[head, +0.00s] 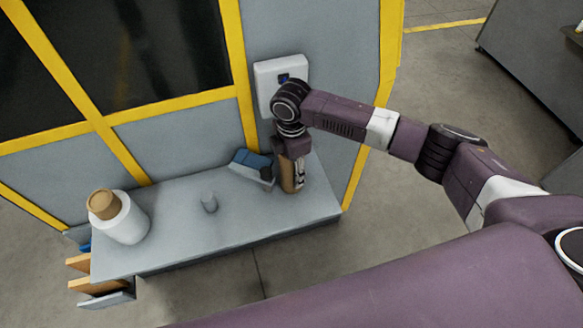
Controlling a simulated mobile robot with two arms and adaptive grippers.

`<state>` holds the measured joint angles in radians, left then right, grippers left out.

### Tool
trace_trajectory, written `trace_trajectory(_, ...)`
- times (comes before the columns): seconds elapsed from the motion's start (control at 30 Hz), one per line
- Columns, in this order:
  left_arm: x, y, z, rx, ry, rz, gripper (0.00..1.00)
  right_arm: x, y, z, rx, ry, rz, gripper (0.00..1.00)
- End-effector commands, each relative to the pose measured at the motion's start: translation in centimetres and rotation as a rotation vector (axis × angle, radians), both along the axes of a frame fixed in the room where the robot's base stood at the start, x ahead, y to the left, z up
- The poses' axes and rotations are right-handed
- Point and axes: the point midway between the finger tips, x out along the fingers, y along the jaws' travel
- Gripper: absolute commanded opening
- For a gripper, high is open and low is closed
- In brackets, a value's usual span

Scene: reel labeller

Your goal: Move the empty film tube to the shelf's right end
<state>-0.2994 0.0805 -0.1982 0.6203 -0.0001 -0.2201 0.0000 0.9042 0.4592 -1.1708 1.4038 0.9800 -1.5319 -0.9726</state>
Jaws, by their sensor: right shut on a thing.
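My right gripper (296,172) points down over the right end of the grey shelf (180,235). It is shut on a brown cardboard tube (287,178), the empty film tube, which is upright. The gripper and wrist cover the tube's top and part of its side. The tube's lower end is at or just above the shelf top; I cannot tell whether it touches. My left gripper is not in view.
A white film roll (122,220) with a brown core stands at the shelf's left end. A short grey peg (209,202) stands mid-shelf. A blue and grey object (252,164) lies close left of the tube. A white wall box (268,75) is behind my wrist.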

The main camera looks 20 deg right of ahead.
Motion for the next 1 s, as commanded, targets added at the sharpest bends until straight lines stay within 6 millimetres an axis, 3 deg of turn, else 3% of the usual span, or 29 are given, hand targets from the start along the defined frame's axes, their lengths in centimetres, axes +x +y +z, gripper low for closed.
trace_trajectory(0.33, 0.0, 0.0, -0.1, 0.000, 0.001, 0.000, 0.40, 0.0, 0.0, -0.4, 0.000, 0.000, 0.000, 0.18)
trace_trajectory(0.37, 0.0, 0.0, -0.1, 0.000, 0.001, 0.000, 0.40, 0.0, 0.0, -0.4, 0.000, 0.000, 0.000, 0.48)
trace_trajectory(0.5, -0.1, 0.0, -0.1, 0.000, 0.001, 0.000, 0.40, 0.0, 0.0, -0.3, 0.000, 0.000, 0.000, 0.64)
trace_trajectory(0.8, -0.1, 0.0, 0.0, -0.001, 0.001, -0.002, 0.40, 0.0, 0.0, -0.1, 0.000, 0.000, 0.000, 0.65)
trace_trajectory(1.0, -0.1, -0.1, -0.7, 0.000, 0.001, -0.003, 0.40, 0.1, 0.0, 2.1, 0.001, -0.003, 0.001, 0.65)
